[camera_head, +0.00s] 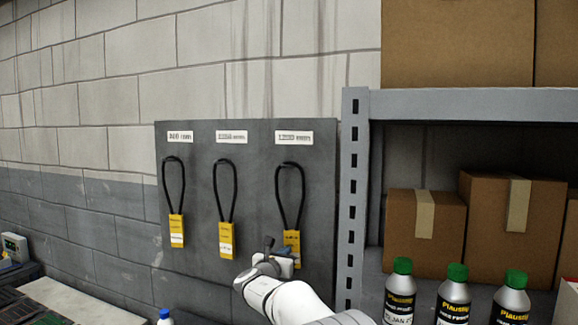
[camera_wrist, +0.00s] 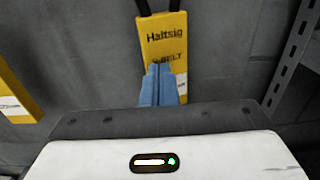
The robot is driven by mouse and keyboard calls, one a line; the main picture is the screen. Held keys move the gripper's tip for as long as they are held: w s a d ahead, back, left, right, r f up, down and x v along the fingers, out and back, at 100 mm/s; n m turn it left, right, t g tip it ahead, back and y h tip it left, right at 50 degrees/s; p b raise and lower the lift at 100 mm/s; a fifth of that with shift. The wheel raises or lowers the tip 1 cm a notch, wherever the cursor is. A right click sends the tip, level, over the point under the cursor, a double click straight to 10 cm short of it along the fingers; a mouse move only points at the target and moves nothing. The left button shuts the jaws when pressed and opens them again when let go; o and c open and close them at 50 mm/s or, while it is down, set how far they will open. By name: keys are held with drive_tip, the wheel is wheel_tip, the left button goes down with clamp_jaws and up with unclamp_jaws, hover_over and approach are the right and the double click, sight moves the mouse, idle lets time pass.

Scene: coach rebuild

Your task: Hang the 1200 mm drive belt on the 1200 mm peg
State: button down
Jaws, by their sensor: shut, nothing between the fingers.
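Three black drive belts with yellow tags hang in a row on a grey board (camera_head: 258,190). The right belt (camera_head: 277,190) hangs under a label (camera_head: 294,138) that seems to read 1200 mm. Its peg is too small to make out at the top of the loop. Its yellow tag (camera_head: 292,238) shows large in the wrist view (camera_wrist: 163,35). My gripper (camera_head: 270,243) is low in front of that tag and partly covers it. In the wrist view its blue fingertips (camera_wrist: 158,70) are together and empty, overlapping the tag's lower part; contact cannot be told.
The middle belt (camera_head: 226,195) and left belt (camera_head: 174,190) hang to the left, under their own labels. A grey shelf post (camera_head: 352,200) stands close to the right of the board. Cartons (camera_head: 424,230) and green-capped bottles (camera_head: 453,300) stand further right.

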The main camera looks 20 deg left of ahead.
drive_tip(key=shift+w, duration=0.55)
idle(0.4)
drive_tip(key=shift+s+b, duration=0.7)
drive_tip(key=shift+s, duration=0.45)
idle(3.9)
drive_tip(key=s+b, duration=0.4)
drive_tip(key=s, duration=0.4)
drive_tip(key=shift+s+a+b, duration=0.35)
drive_tip(key=shift+s+a, duration=0.05)
idle(0.5)
